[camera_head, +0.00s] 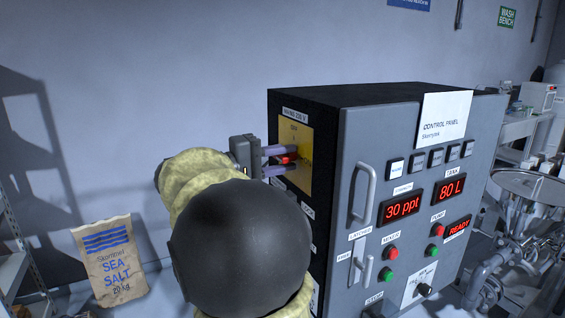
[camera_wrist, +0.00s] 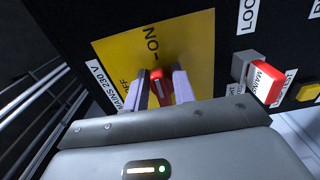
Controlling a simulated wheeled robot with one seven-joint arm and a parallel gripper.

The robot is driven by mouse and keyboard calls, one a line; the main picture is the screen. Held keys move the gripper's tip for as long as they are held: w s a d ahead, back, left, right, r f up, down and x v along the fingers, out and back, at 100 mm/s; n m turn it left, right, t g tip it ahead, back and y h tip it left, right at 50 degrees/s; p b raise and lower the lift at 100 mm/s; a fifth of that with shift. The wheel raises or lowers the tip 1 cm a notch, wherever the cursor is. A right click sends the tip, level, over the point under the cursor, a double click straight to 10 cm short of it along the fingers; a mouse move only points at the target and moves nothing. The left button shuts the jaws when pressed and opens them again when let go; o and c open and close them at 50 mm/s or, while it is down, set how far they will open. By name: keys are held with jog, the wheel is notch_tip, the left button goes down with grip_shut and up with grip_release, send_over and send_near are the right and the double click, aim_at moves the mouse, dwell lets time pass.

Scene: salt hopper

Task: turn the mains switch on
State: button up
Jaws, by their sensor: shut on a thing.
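The mains switch is a red handle (camera_head: 287,159) on a yellow plate (camera_head: 296,136) on the left side of the black control cabinet. My gripper (camera_head: 290,158) reaches it from the left, with its fingers on either side of the handle. In the wrist view, the red handle (camera_wrist: 156,75) sits between the two fingers of my gripper (camera_wrist: 160,73), which is shut on it.
The cabinet's grey front (camera_head: 405,175) has a vertical handle (camera_head: 363,186) and lit red displays (camera_head: 402,206). A sea salt bag (camera_head: 110,262) stands at the left; a metal hopper (camera_head: 522,190) stands right.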

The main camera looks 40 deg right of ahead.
jog(key=o, duration=0.7)
jog(key=shift+w, duration=0.1)
jog(key=shift+a, duration=0.1)
jog(key=b+v, duration=0.1)
jog(key=v, duration=1.6)
jog(key=shift+a+b, duration=0.15)
jog(key=shift+b, duration=0.2)
jog(key=shift+f, duration=0.15)
